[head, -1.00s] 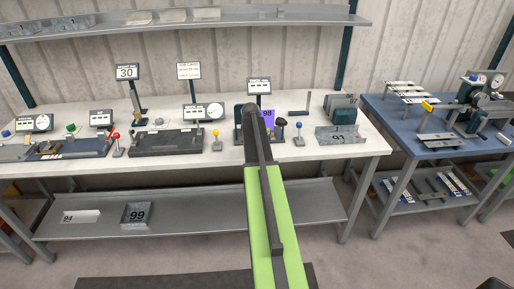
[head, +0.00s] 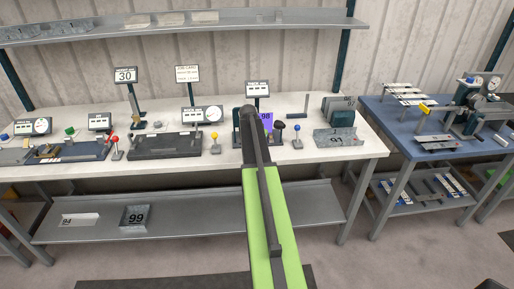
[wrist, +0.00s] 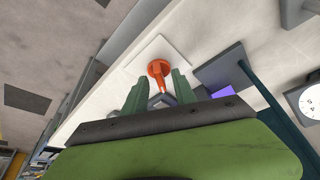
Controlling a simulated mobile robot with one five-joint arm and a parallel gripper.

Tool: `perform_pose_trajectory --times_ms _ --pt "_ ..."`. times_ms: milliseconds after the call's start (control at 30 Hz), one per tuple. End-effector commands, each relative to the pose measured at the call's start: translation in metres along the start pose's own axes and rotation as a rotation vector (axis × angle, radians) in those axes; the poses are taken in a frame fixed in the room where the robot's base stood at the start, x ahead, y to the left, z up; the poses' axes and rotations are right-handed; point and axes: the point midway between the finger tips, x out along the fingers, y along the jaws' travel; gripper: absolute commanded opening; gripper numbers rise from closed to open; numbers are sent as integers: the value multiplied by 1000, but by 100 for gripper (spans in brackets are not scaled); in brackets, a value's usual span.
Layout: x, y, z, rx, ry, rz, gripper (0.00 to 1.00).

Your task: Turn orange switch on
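The orange switch (wrist: 159,69) shows in the wrist view. It has a round base on a white square plate (wrist: 158,52), and its lever points down in the picture toward my gripper. My gripper (wrist: 158,82) is open, with one green finger on each side of the lever. I cannot tell whether either finger touches it. In the head view my arm reaches over the white bench (head: 215,171), and the switch and my fingertips are hidden behind it.
A purple block marked 98 (head: 266,122) stands close right of my arm. Levers with yellow (head: 215,138) and blue (head: 297,130) knobs stand on either side. A dark stand (wrist: 219,70) and a dial (wrist: 310,100) are to the right in the wrist view.

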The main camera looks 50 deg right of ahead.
Motion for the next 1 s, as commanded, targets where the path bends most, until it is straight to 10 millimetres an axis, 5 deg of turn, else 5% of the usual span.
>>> perform_pose_trajectory --times_ms 600,767,1000 --pt "-147 0 -4 -1 1 -1 33" --pt "-165 0 -2 0 1 -1 33" --pt "-164 -1 0 1 1 -1 33"
